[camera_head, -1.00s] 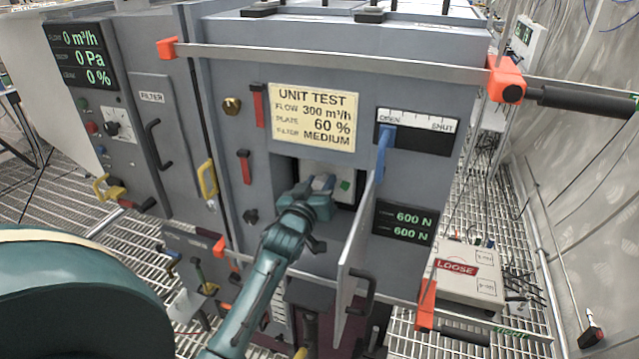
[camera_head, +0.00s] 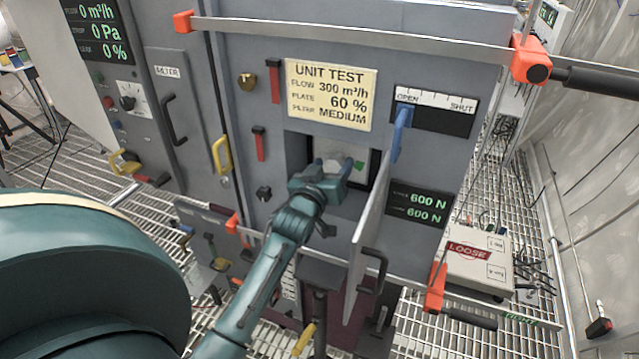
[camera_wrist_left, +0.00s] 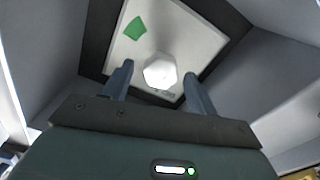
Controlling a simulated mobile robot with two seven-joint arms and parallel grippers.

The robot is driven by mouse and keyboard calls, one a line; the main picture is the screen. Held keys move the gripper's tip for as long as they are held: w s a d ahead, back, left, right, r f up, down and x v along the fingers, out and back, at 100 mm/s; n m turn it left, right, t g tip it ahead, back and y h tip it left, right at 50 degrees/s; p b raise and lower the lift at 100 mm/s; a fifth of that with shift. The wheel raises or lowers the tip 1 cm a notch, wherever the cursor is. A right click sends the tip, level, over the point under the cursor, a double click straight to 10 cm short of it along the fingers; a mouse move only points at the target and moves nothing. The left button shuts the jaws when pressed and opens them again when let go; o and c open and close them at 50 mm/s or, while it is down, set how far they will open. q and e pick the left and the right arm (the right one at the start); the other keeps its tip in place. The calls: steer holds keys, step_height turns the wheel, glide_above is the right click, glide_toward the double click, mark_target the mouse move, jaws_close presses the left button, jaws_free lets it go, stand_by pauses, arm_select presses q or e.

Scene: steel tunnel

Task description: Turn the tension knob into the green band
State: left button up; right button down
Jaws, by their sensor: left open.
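The tension knob shows in the left wrist view as a pale faceted knob (camera_wrist_left: 160,72) on a white plate (camera_wrist_left: 196,45) inside a recess. A green band (camera_wrist_left: 135,28) is on that plate, up and left of the knob. My left gripper (camera_wrist_left: 157,85) is open, with one finger on each side of the knob; I cannot tell whether they touch it. In the head view my left gripper (camera_head: 326,172) reaches into the recess and hides most of the knob; the green band (camera_head: 360,165) shows to its right. My right gripper is not in view.
The recess's open door (camera_head: 366,240) stands out just right of my left arm. A display (camera_head: 419,207) reads 600 N twice. A blue lever (camera_head: 401,133) sits at OPEN. A clamp bar with orange ends (camera_head: 530,59) crosses the cabinet front. A box marked LOOSE (camera_head: 475,255) lies at right.

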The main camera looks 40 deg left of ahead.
arm_select(q)
steer(key=v, duration=1.1)
steer(key=shift+s+b, duration=0.35)
steer(key=shift+b, duration=0.1)
steer(key=s+d+f+m+g+h, duration=0.2)
steer(key=s+d+f+m+g, duration=0.2)
steer(key=s+d+f+g, duration=0.45)
steer(key=s+d+f+m+g+h, duration=0.35)
steer(key=s+f+g, duration=0.25)
steer(key=s, duration=0.6)
steer(key=w+d+f+m+t+h+p, duration=0.1)
steer(key=w+d+f+t, duration=0.3)
steer(key=t, duration=0.4)
steer(key=shift+w+d+h+p, duration=0.55)
steer(key=shift+w+d+p, duration=0.25)
steer(key=shift+d, duration=0.25)
